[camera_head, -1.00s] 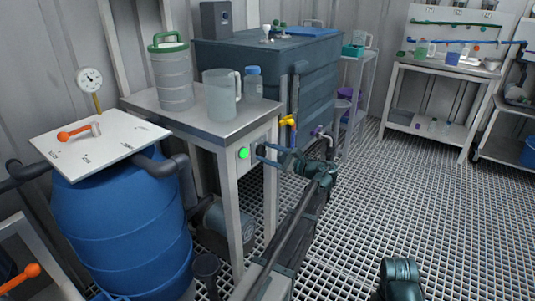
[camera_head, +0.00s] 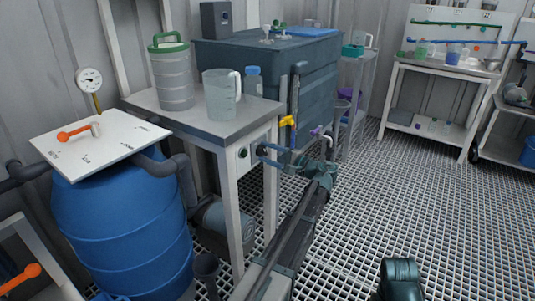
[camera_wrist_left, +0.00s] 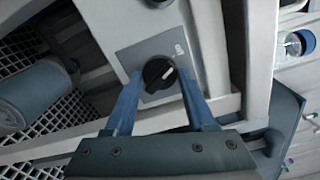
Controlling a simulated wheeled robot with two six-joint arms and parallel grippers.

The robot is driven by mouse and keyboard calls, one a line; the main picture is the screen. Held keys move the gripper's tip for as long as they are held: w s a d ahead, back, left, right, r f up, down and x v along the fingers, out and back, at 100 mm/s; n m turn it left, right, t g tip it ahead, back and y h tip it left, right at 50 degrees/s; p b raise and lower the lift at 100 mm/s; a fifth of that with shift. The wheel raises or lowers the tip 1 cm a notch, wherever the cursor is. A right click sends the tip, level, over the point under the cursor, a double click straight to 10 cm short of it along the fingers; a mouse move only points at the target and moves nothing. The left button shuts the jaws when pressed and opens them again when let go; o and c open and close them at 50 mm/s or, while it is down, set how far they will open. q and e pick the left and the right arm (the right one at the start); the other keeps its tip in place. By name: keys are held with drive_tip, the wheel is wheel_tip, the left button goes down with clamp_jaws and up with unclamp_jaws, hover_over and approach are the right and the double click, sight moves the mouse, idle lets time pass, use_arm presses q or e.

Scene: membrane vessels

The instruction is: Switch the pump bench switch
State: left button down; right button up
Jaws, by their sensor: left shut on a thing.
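The pump bench (camera_head: 222,128) is a metal-topped table with a pale front panel. Its switch is a black round knob (camera_wrist_left: 158,74) with a white pointer mark, on a grey plate, seen in the left wrist view. The mark points to the upper right, roughly toward a small label on the plate. My left gripper (camera_wrist_left: 158,84) is shut on the knob, with one blue finger on each side. In the head view the left gripper (camera_head: 266,151) reaches the bench front, beside a dark green lamp (camera_head: 243,153).
A clear jug (camera_head: 221,97), a green-lidded canister (camera_head: 171,75) and a blue-capped bottle stand on the bench. A blue barrel (camera_head: 125,225) stands to the left. A large dark tank (camera_head: 320,85) with a yellow valve stands behind. The grated floor at right is mostly clear.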

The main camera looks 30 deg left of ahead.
idle(0.5)
use_arm(q)
drive_tip(key=shift+c, duration=1.1)
unclamp_jaws()
drive_tip(key=s+d, duration=0.1)
drive_tip(key=d, duration=1.3)
drive_tip(key=shift+a, duration=0.1)
drive_tip(key=a, duration=0.9)
drive_tip(key=w+a, duration=0.1)
drive_tip(key=a, duration=0.3)
drive_tip(key=shift+a, duration=0.4)
drive_tip(key=shift+d, duration=0.15)
